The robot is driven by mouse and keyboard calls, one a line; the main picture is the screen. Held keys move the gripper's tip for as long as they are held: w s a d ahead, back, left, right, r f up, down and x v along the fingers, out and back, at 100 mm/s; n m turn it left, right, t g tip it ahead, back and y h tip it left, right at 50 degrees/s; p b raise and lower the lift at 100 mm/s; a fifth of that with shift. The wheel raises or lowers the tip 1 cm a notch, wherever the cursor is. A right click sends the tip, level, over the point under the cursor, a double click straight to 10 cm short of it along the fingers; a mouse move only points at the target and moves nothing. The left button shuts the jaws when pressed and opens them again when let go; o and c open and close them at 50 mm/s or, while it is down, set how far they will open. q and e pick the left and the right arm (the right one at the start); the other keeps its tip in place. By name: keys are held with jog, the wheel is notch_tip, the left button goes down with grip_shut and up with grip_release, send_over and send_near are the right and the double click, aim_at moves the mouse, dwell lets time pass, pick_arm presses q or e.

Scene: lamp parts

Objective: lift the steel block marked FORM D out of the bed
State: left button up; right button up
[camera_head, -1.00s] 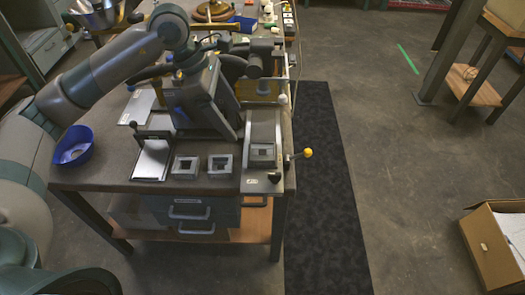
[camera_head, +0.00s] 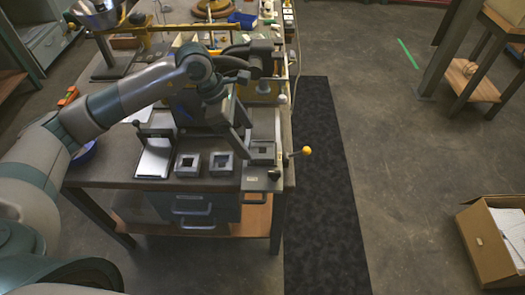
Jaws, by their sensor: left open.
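A grey steel block (camera_head: 262,150) with a square recess sits in the bed (camera_head: 262,183) at the right end of the bench. Its marking is too small to read. My left gripper (camera_head: 241,134) is open, pointing down just left of the block and above it. I see no contact between them. Part of the bed behind is hidden by my left gripper and wrist. Two similar square blocks, one at left (camera_head: 188,164) and one at right (camera_head: 221,163), lie on the bench left of the bed. My right gripper is out of view.
A lever with a yellow knob (camera_head: 307,150) sticks out right of the bed. A silver plate (camera_head: 154,158) lies left of the blocks. A blue bowl (camera_head: 86,153) is partly hidden by my left arm. A dark mat (camera_head: 325,200) covers the floor at right.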

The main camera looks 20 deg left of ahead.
aim_at(257, 150)
pick_arm(q)
jog(key=shift+w+d+f+p, duration=0.1)
jog(key=shift+d+f+p, duration=0.1)
jog(key=shift+f+p, duration=0.2)
jog(key=p+x, duration=0.2)
jog(key=x, duration=0.1)
jog(key=shift+w+d+f, duration=0.15)
jog(key=shift+d+f, duration=0.05)
jog(key=shift+f, duration=0.1)
jog(key=shift+w+f, duration=0.1)
jog(key=shift+f, duration=0.15)
jog(key=shift+c, duration=0.6)
jog(key=c, duration=1.4)
jog(key=shift+r, duration=0.15)
